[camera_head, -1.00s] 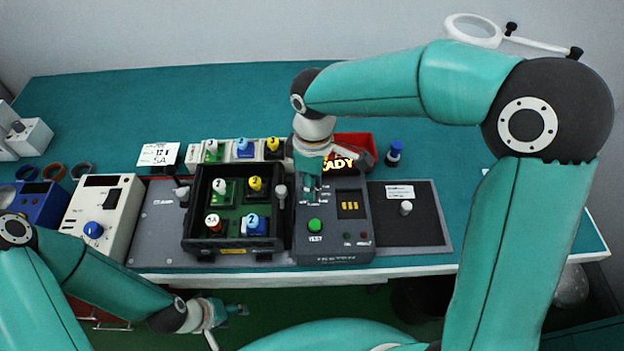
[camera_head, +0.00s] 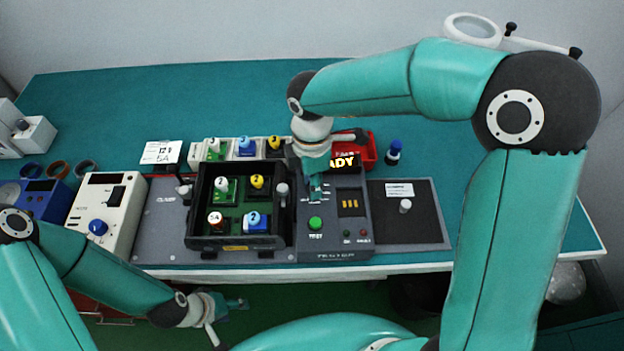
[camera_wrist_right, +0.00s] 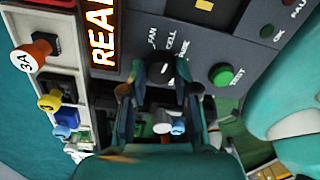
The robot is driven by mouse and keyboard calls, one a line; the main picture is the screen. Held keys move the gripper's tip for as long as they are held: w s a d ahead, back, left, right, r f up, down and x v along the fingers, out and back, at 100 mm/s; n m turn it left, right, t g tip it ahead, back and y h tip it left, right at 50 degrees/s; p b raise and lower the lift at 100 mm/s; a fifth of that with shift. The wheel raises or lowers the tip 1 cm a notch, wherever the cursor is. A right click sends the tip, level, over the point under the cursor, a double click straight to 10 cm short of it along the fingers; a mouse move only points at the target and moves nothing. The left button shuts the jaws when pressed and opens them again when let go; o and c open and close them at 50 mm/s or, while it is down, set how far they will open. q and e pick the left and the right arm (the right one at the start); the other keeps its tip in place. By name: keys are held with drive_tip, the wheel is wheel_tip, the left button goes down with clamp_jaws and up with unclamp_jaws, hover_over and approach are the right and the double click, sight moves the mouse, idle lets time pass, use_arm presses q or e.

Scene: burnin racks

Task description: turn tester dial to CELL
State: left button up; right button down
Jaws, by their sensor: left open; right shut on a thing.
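The dark grey tester (camera_head: 334,238) stands in the middle of the bench, its display lit with glowing letters partly hidden by my arm. Its black dial (camera_wrist_right: 162,70) has the labels FAN, CELL and a third, partly hidden one around it in the right wrist view. My right gripper (camera_wrist_right: 160,85) is shut on the dial, a finger on each side; the exact pointer direction is hard to tell. In the head view my right gripper (camera_head: 314,186) reaches down over the tester's upper left. My left gripper (camera_head: 236,304) is open and empty, low in front of the bench edge.
A green TEST button (camera_head: 315,223) sits just below the dial. Left of the tester is a black tray (camera_head: 190,218) with several numbered knobs. A red bin (camera_head: 368,150) is behind the tester. A cream unit with a blue knob (camera_head: 98,227) stands further left.

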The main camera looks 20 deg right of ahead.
drive_tip(key=shift+w+r, duration=0.1)
drive_tip(key=shift+w, duration=0.05)
drive_tip(key=c, duration=0.9)
unclamp_jaws()
drive_tip(key=shift+o, duration=0.2)
wheel_tip(320, 180, up, 12)
drive_tip(key=shift+w, duration=0.2)
